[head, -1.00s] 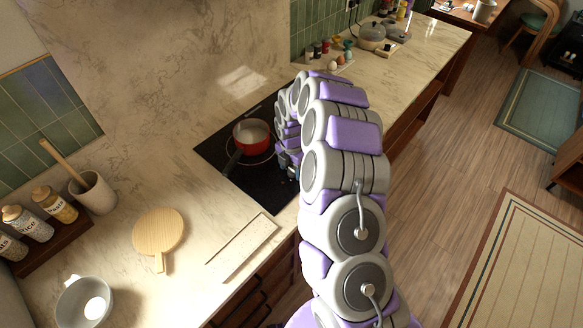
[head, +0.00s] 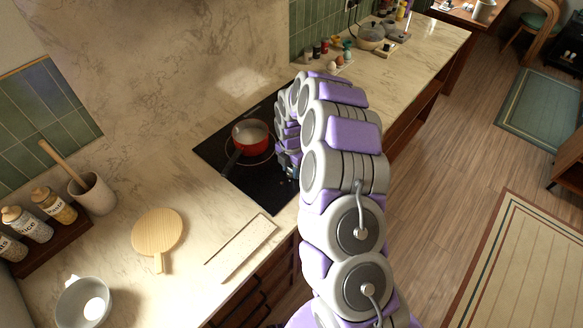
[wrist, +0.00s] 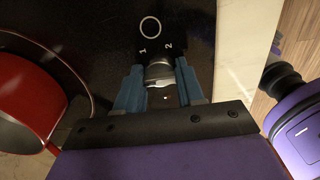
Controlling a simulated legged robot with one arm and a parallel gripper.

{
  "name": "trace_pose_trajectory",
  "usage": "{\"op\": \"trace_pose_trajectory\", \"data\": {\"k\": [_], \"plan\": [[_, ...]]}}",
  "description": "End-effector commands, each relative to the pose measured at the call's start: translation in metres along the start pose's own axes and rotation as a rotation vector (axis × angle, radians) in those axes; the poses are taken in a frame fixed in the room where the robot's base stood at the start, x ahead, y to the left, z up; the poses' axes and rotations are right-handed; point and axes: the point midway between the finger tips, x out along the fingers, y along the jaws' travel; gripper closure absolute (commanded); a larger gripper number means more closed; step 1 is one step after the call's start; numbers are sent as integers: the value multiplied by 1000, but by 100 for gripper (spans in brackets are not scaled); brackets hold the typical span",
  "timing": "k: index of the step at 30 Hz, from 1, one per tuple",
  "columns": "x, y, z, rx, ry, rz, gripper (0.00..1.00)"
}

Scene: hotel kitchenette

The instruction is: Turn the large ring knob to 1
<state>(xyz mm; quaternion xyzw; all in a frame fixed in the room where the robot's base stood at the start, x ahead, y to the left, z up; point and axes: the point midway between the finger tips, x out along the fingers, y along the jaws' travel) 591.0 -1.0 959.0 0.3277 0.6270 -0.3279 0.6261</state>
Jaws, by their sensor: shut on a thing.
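The knob (wrist: 158,72) is on the black cooktop (head: 215,153), between my fingers in the wrist view. It is a metallic grey knob, partly covered by my gripper. The printed marks "1" and "2" and a large ring symbol (wrist: 150,27) show on the black surface beyond it. My gripper (wrist: 160,84) has blue fingers on both sides of the knob and is shut on it. I cannot tell which mark the knob points at. In the head view my arm hides the knob and most of the gripper.
A red saucepan (head: 252,146) stands on the cooktop, close to the left of my gripper; it also shows in the wrist view (wrist: 28,100). A wooden board (head: 158,232), a grey bowl (head: 70,308) and a utensil crock (head: 95,197) stand on the counter at left.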

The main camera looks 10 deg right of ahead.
Motion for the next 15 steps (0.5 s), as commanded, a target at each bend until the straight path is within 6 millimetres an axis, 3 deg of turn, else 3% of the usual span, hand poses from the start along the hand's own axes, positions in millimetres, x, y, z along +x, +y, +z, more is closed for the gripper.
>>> {"op": "trace_pose_trajectory", "data": {"k": [15], "plan": [[0,0,0,352,0,-1,93]]}}
